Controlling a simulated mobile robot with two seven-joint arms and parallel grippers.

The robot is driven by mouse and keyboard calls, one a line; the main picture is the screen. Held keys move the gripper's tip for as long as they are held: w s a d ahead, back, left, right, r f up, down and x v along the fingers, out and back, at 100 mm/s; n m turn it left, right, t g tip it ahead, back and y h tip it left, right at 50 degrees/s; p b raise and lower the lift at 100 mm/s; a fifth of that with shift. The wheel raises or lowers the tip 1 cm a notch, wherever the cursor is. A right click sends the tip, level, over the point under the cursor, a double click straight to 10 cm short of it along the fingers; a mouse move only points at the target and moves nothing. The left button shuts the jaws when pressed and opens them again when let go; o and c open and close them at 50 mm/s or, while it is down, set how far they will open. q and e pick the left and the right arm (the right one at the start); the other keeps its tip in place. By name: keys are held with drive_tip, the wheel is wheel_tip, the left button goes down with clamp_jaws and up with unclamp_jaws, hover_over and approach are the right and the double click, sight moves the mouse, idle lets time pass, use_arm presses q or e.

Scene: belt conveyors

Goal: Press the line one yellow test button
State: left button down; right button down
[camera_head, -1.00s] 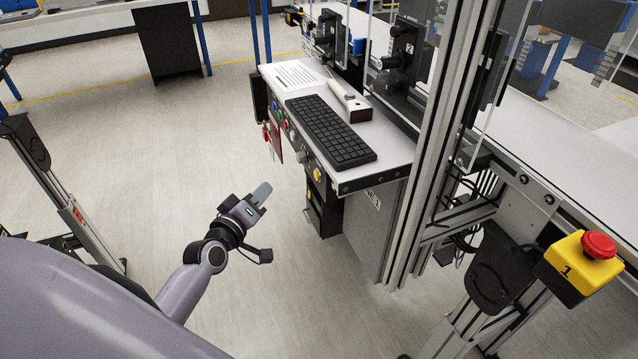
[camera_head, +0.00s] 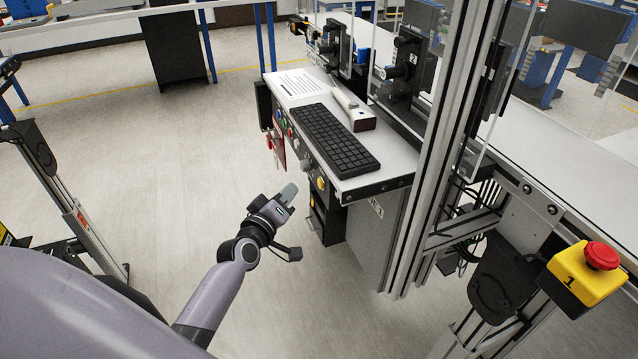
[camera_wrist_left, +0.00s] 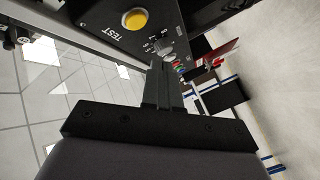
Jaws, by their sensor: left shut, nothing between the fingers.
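The yellow test button (camera_head: 320,183) is a small round button on the front panel of the workstation, below the keyboard shelf. In the left wrist view the yellow button (camera_wrist_left: 135,19) shows at the top, with the word TEST beside it on the dark panel. My left gripper (camera_head: 287,192) is shut and empty, in front of the panel, to the left of the button and apart from it. Its closed fingers (camera_wrist_left: 163,85) point toward the panel in the left wrist view, below and right of the button. My right gripper is not in view.
A grey selector knob (camera_wrist_left: 163,44) sits beside the button. The shelf holds a keyboard (camera_head: 335,139), a handheld scanner (camera_head: 355,110) and a paper sheet (camera_head: 297,84). A yellow box with a red emergency button (camera_head: 602,256) is at the right.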

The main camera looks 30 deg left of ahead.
use_arm(q)
drive_tip(key=shift+w+d, duration=1.15)
drive_tip(key=shift+w, duration=0.2)
drive_tip(key=shift+w, duration=0.1)
idle(1.1)
drive_tip(key=shift+w+d, duration=0.25)
drive_tip(key=shift+w+d, duration=0.25)
idle(0.8)
idle(0.3)
drive_tip(key=shift+s+a+p, duration=0.35)
drive_tip(key=shift+s+a, duration=0.15)
drive_tip(key=shift+s, duration=0.1)
drive_tip(key=shift+s+a, duration=1.65)
drive_tip(key=shift+s, duration=0.3)
